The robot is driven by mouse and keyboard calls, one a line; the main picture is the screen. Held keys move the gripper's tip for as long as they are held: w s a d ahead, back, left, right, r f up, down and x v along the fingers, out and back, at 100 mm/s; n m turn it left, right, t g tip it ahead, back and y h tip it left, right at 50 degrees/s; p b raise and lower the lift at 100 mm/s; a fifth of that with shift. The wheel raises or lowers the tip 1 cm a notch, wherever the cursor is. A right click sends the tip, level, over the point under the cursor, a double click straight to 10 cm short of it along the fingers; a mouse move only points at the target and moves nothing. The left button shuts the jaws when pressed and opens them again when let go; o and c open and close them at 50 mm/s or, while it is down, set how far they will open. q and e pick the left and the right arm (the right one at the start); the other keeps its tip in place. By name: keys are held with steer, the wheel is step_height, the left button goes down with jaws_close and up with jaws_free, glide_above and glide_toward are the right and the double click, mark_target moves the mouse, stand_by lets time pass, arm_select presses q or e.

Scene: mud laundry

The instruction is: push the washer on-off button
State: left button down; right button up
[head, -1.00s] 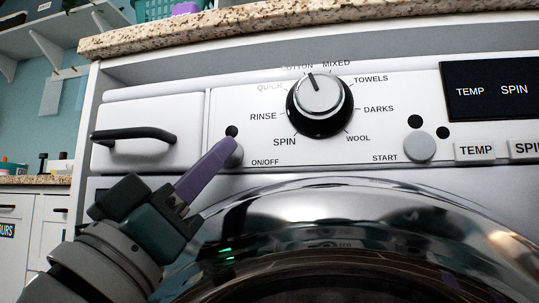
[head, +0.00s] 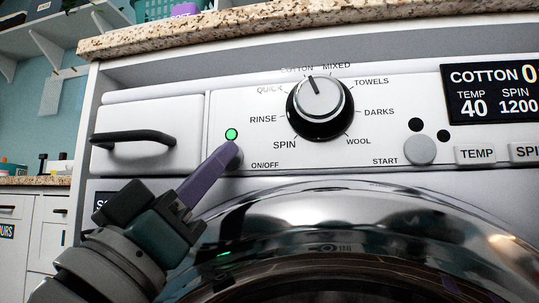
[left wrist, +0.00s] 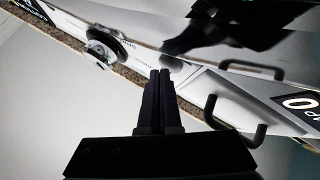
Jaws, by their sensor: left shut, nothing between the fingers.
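The washer's round grey on/off button (head: 236,158) is on the white front panel, above its ON/OFF label and partly hidden by my fingers. The small indicator light (head: 231,134) just above it glows green. My left gripper (head: 222,156) is shut, with its purple fingertips at the button; I cannot tell whether they still touch it. In the left wrist view the closed dark fingers (left wrist: 162,74) point at the panel, with the button (left wrist: 172,63) just beyond their tips. The washer display (head: 492,92) is lit and reads COTTON, TEMP 40, SPIN 1200. My right gripper is not in view.
The programme dial (head: 320,105) is right of the button, with the start button (head: 420,149) farther right. A drawer with a black handle (head: 133,138) is to the left. The chrome door rim (head: 350,205) bulges below, and a granite counter (head: 300,28) overhangs above.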

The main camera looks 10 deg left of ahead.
arm_select(q)
steer(key=shift+s, duration=0.35)
steer(key=shift+s+a+p, duration=0.1)
steer(key=shift+s+p, duration=1.3)
steer(key=shift+s, duration=1.55)
